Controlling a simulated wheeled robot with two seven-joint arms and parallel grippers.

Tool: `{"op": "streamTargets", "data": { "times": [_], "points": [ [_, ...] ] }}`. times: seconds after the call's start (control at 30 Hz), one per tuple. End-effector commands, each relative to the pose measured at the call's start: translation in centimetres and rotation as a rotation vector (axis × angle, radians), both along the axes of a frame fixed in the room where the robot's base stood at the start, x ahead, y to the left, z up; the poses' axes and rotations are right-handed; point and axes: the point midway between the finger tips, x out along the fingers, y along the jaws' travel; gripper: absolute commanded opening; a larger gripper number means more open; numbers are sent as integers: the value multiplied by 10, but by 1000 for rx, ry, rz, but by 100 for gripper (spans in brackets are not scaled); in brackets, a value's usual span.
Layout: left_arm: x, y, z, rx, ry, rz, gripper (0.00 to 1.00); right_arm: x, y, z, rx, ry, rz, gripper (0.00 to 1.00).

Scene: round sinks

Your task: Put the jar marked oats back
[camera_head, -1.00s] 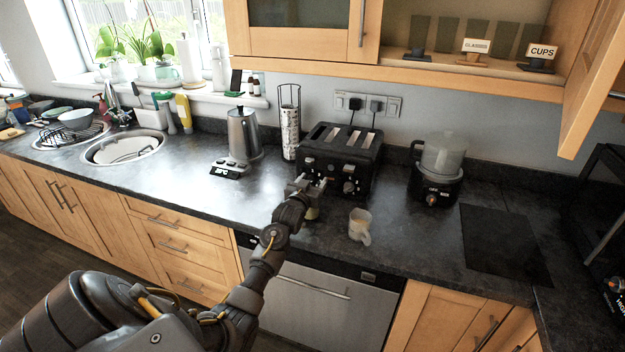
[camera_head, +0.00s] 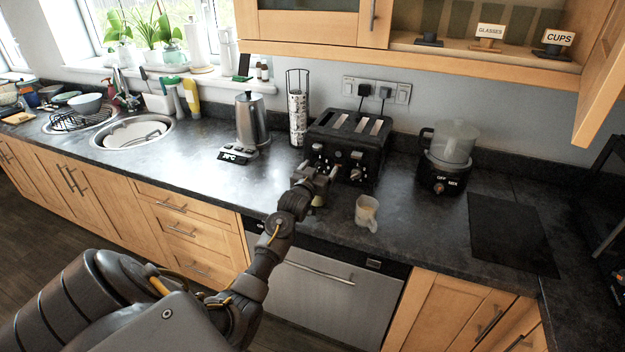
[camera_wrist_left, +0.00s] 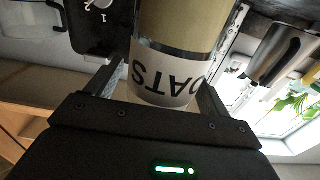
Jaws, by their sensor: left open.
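The jar marked oats (camera_wrist_left: 182,30) fills the top middle of the left wrist view. It is beige with a dark band and a white label whose letters appear upside down. My left gripper (camera_wrist_left: 162,88) is open, with one finger on each side of the jar; I cannot tell whether they touch it. In the head view my left gripper (camera_head: 318,178) is just in front of the toaster, and the small beige jar (camera_head: 318,199) shows partly hidden below it at the counter. My right gripper is not in view.
A black toaster (camera_head: 345,150) stands close behind my left gripper. A pale mug (camera_head: 367,211) is just right of it. A kettle (camera_head: 250,118) and a small display (camera_head: 238,155) are to the left. A blender-like appliance (camera_head: 446,160) stands right. The open cupboard (camera_head: 484,55) hangs above.

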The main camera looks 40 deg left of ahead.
Motion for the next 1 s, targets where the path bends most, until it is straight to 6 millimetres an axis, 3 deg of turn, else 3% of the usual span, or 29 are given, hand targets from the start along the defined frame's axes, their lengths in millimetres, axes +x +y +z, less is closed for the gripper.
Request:
{"op": "streamTargets", "data": {
  "times": [0.5, 0.7, 1.0],
  "points": [
    [-91, -32, -2, 0, 0, 0, 81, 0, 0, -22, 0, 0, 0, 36],
    [-104, -37, -1, 0, 1, 0, 81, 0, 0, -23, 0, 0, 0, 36],
    [-105, -37, 0, 0, 0, 0, 81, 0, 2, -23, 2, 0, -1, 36]
  ]
}}
